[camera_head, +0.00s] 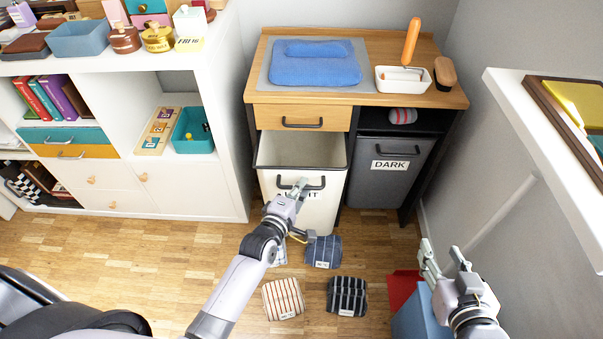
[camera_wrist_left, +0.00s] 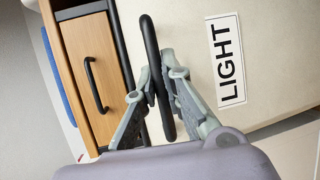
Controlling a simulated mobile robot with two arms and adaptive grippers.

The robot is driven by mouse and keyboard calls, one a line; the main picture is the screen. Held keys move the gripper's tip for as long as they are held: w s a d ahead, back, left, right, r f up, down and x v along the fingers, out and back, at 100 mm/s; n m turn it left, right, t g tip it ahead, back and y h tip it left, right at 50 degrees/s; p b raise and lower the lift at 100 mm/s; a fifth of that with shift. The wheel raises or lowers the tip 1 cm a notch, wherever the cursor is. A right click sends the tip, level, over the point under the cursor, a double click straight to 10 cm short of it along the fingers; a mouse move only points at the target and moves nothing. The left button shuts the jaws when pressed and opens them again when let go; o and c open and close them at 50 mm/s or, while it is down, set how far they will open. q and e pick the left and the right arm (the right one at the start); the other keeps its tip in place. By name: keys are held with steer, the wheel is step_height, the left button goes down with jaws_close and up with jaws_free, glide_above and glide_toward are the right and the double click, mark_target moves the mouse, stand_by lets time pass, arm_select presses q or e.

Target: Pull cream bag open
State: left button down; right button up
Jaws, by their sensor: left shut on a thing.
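The cream bag (camera_head: 302,212), a pull-out bin with a LIGHT label (camera_wrist_left: 228,62), stands in the cabinet's left bay. Its top is tipped or pulled out, so the empty-looking inside shows in the head view. My left gripper (camera_head: 301,185) is at its front and hides part of the label there. In the left wrist view my left gripper (camera_wrist_left: 158,78) is shut on the bag's black handle (camera_wrist_left: 151,38), with one finger on each side. My right gripper (camera_head: 441,250) is open and empty at the lower right, away from the bag.
A grey DARK bin (camera_head: 388,178) stands shut to the right. A wooden drawer (camera_head: 302,116) above the bag is shut. Several folded cloths (camera_head: 322,252) lie on the floor in front. A blue box (camera_head: 418,318) is beneath my right gripper. A white shelf (camera_head: 228,130) stands left.

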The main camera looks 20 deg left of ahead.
arm_select(q)
steer(key=s+d+p, duration=0.3)
steer(key=s+p, duration=0.1)
steer(key=s, duration=0.6)
steer(key=shift+s+p, duration=0.3)
steer(key=shift+p, duration=0.05)
arm_select(e)
steer(key=s+d+f+g+h, duration=0.1)
steer(key=s+d+f+g, duration=0.1)
steer(key=s, duration=0.5)
steer(key=s+d+f+g+h, duration=0.1)
steer(key=s+d+f+g, duration=0.1)
steer(key=s+f+g, duration=0.2)
steer(key=shift+s+d+g, duration=0.4)
steer(key=shift+s+g, duration=1)
steer(key=shift+s, duration=0.1)
arm_select(q)
steer(key=c, duration=1.7)
jaws_free()
